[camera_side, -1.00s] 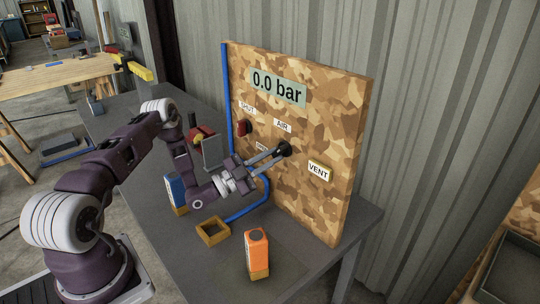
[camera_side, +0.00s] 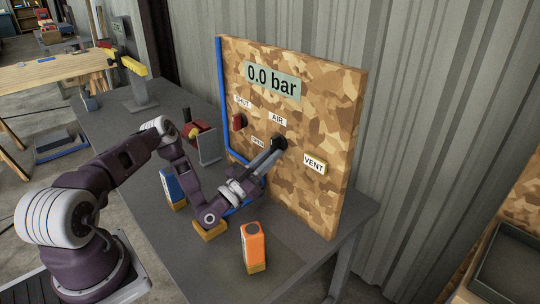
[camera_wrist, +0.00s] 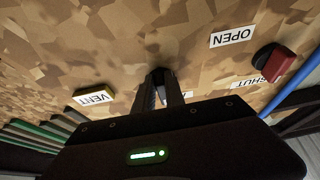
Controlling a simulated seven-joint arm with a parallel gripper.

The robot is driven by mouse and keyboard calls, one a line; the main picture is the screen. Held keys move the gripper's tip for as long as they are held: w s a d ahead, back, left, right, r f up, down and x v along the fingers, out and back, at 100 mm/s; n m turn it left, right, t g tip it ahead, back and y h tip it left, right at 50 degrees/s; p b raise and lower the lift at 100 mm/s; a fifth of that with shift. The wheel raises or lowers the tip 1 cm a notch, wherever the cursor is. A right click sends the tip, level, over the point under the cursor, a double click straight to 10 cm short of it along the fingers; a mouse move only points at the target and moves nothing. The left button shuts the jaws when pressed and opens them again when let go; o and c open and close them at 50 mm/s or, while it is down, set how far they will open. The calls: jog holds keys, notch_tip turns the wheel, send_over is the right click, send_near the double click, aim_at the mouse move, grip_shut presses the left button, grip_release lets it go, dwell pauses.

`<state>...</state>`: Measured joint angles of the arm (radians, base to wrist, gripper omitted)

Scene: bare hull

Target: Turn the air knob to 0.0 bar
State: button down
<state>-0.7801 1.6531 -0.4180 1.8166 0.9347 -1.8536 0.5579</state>
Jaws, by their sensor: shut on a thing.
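The air knob (camera_side: 281,143) is a small black knob on the camouflage-patterned board (camera_side: 340,100), below the AIR label (camera_side: 278,119). My gripper (camera_side: 273,147) is shut on it, its long fingers reaching up to the board. In the wrist view the dark knob (camera_wrist: 160,75) shows at the fingertips (camera_wrist: 164,84), and the fingers hide most of it. The angle of the knob cannot be made out. The display (camera_side: 272,81) on the board reads 0.0 bar.
A red valve handle (camera_side: 239,122) is left of the knob, and a yellow-edged VENT plate (camera_side: 315,165) right of it. A blue hose (camera_side: 221,95) runs down the board's left edge. An orange box (camera_side: 253,246) and a blue box (camera_side: 172,188) stand on the grey table.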

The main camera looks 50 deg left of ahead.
jog(key=shift+r, duration=0.15)
dwell(0.3)
jog(key=c, duration=1.4)
grip_release()
jog(key=v, duration=0.7)
